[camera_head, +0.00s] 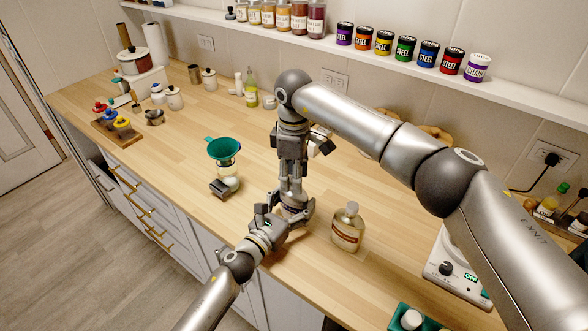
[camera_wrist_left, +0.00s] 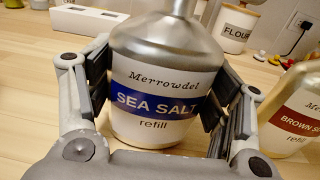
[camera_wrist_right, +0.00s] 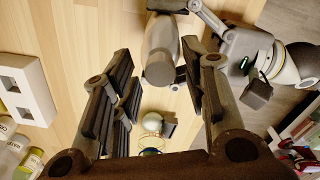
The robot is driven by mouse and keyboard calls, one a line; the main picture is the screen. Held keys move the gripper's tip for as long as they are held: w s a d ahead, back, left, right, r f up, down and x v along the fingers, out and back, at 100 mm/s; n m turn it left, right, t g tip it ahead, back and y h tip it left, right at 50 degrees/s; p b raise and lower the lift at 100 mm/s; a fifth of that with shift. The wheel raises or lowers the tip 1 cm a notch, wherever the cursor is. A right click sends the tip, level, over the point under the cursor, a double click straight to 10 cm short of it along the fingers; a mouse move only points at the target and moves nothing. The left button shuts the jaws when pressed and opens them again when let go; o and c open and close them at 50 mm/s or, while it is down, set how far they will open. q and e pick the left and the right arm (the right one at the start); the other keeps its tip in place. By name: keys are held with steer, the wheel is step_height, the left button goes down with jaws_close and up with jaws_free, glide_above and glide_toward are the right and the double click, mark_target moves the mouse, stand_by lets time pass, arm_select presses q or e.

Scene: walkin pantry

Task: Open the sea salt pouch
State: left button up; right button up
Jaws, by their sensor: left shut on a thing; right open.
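The sea salt pouch (camera_wrist_left: 155,85) is silver with a blue label and stands upright on the counter in the left wrist view. My left gripper (camera_wrist_left: 155,95) is shut on its sides at label height. The pouch's top is cut off there. In the head view the pouch (camera_head: 293,201) is mostly hidden by both grippers. In the right wrist view its round cap end (camera_wrist_right: 160,74) shows between the fingers. My right gripper (camera_wrist_right: 157,68) is open and points down from above the pouch; I cannot tell whether its fingers touch the cap.
A brown sugar pouch (camera_head: 348,230) stands close at the right. A green funnel (camera_head: 223,148) sits on a jar to the left. A white scale (camera_head: 455,262) and a green container (camera_head: 396,320) are further right.

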jaws_close()
